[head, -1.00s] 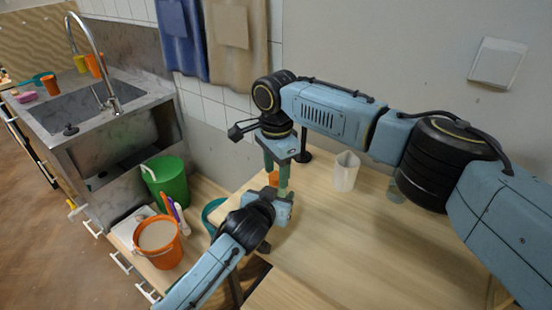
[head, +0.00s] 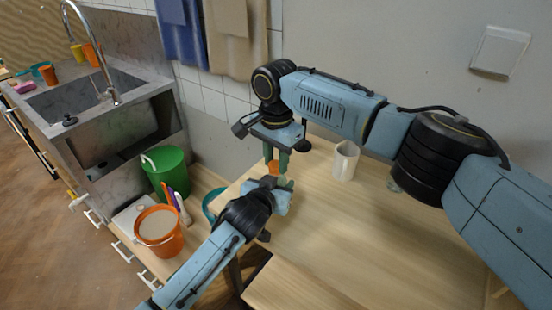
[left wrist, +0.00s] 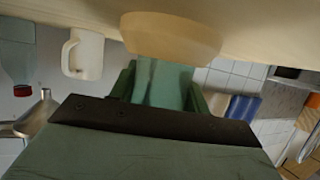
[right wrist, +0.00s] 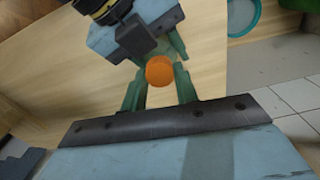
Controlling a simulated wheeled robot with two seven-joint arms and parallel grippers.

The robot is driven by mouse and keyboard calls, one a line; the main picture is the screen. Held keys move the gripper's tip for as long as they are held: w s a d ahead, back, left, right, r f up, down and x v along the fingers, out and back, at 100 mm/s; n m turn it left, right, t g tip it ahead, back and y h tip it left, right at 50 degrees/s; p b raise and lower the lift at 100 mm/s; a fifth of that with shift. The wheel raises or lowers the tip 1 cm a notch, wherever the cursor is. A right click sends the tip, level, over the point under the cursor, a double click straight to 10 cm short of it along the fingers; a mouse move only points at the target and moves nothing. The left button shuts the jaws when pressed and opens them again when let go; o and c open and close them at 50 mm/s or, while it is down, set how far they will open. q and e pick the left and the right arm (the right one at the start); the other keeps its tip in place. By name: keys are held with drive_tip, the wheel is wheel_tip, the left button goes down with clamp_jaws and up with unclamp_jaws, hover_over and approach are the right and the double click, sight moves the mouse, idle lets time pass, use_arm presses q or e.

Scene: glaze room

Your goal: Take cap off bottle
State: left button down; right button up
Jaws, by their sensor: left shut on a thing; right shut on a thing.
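The bottle (left wrist: 162,84) is pale teal and see-through. My left gripper (head: 284,184) is shut on its body, with one finger on each side in the left wrist view. In the head view the bottle is mostly hidden by my grippers. The orange cap (right wrist: 160,70) sits between the fingertips of my right gripper (head: 275,160), which is shut on it from above. The cap also shows in the head view (head: 274,167), close to the left fingers. I cannot tell whether cap and bottle still touch.
A white mug (head: 345,160) stands to the right on the wooden table (head: 330,235). Orange (head: 158,232) and green (head: 168,172) buckets stand left of the table, near the sink (head: 100,105). The table front is clear.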

drive_tip(key=n, duration=0.5)
drive_tip(key=shift+n, duration=0.3)
drive_tip(key=n, duration=0.4)
drive_tip(key=shift+n, duration=0.3)
drive_tip(key=o, duration=1.1)
